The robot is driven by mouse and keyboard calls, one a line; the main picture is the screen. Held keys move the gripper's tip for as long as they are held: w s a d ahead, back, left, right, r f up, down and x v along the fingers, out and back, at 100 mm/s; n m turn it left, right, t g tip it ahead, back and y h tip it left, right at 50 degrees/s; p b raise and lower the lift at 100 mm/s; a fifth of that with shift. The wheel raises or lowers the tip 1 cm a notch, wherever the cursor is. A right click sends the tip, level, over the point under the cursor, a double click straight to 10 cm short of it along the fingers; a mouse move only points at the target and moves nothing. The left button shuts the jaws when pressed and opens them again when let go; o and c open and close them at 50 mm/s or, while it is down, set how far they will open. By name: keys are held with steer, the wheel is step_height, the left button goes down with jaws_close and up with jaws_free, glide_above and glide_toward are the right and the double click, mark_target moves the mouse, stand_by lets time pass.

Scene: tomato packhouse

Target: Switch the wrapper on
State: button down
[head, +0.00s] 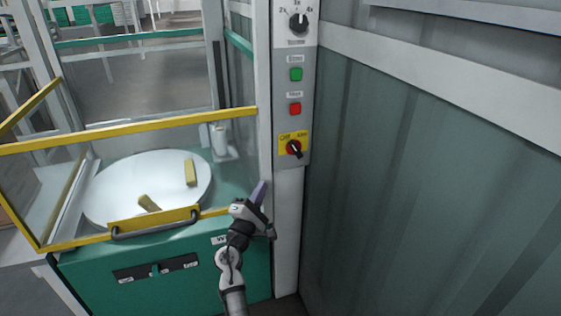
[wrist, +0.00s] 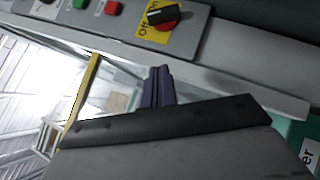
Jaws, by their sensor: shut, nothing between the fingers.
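The wrapper is a green-based machine (head: 190,262) with a round white turntable (head: 110,180) behind a yellow-framed clear guard. Its grey control panel (head: 308,70) stands on a post at the right. Low on it is a red rotary switch (head: 293,148) with a black handle on a yellow plate marked Off and On. The handle lies at a slant; I cannot tell its setting. The switch also shows at the top of the wrist view (wrist: 165,17). My gripper (head: 260,190) is shut and empty, below and left of the switch, apart from it.
Above the switch are a red button (head: 295,109), a green button (head: 296,74) and a dark selector knob (head: 298,22). A yellow guard bar (head: 130,131) crosses at left. A green corrugated wall (head: 430,190) stands close at right.

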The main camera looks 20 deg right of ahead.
mark_target(295, 149)
steer(key=p+x, duration=0.2)
steer(key=x, duration=0.8)
steer(key=shift+w+d+r+p, duration=0.15)
steer(key=shift+d+r+p, duration=0.05)
steer(key=shift+r+p, duration=0.1)
steer(key=shift+d+r+p, duration=0.3)
steer(key=shift+d, duration=0.25)
steer(key=shift+d+r+p, duration=0.25)
steer(key=shift+d, duration=0.25)
steer(key=shift+d+r, duration=0.15)
steer(key=shift+d, duration=0.35)
steer(key=shift+a+r+p, duration=0.1)
steer(key=shift+p, duration=0.2)
steer(key=shift+r+m+g, duration=0.1)
steer(key=shift+m+g, duration=0.2)
